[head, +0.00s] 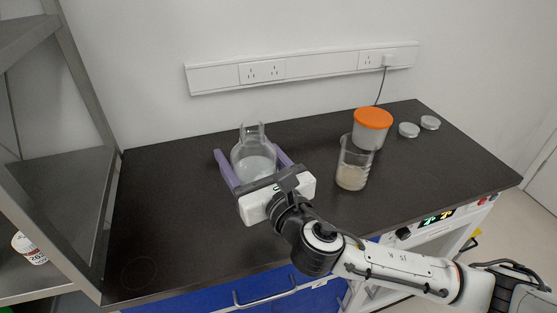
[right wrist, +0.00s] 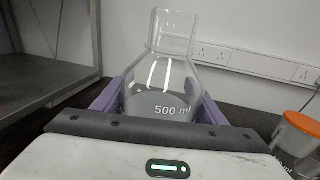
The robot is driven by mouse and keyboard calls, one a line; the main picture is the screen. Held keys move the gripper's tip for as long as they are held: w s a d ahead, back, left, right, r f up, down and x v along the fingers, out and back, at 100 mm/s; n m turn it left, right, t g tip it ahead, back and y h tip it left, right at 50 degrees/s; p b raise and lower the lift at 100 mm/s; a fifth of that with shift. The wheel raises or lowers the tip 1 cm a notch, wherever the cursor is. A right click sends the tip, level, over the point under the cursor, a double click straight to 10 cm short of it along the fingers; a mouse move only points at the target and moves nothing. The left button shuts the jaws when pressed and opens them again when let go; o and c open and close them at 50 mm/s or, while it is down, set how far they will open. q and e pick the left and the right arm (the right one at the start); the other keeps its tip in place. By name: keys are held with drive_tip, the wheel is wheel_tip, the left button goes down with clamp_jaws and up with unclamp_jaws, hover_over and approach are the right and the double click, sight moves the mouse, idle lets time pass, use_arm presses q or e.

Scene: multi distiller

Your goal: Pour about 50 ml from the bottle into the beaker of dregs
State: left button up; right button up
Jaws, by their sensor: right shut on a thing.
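The clear glass bottle (head: 254,153) stands upright on the dark bench, with pale liquid in its lower part. In the right wrist view the bottle (right wrist: 164,82) shows a "500 ml" mark. My right gripper (head: 257,172) has its two purple fingers on either side of the bottle's body and is shut on it. The beaker of dregs (head: 353,168) stands upright to the right of the bottle, holding cloudy beige liquid. My left gripper is not in view.
A tub with an orange lid (head: 373,119) stands just behind the beaker. Two small round lids (head: 409,130) (head: 430,122) lie at the back right. A metal shelf frame (head: 62,150) rises at the left. The bench's left part is clear.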

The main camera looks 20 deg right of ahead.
drive_tip(key=shift+w+r, duration=0.1)
drive_tip(key=shift+r, duration=0.05)
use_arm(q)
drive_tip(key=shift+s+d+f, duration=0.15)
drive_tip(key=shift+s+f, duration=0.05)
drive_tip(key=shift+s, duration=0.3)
use_arm(e)
drive_tip(key=shift+w+d+f+m+g+y, duration=0.15)
drive_tip(key=shift+f+m+g, duration=0.3)
drive_tip(key=shift+m, duration=0.95)
drive_tip(key=shift+d+f+m+g+y, duration=0.15)
drive_tip(key=shift+f+m, duration=0.45)
drive_tip(key=shift+m, duration=0.8)
drive_tip(key=shift+w+d+f+m+g+y, duration=0.1)
drive_tip(key=shift+f+m+g, duration=0.35)
drive_tip(key=shift+m, duration=0.95)
drive_tip(key=shift+s, duration=0.1)
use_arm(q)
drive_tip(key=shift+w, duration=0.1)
use_arm(e)
drive_tip(key=shift+s+a+f+m, duration=0.15)
drive_tip(key=shift+a+f+m, duration=0.2)
drive_tip(key=shift+m, duration=0.35)
drive_tip(key=shift+s+a+r+m, duration=0.1)
drive_tip(key=shift+a+r+m, duration=0.1)
drive_tip(key=shift+r+m, duration=0.35)
idle(0.9)
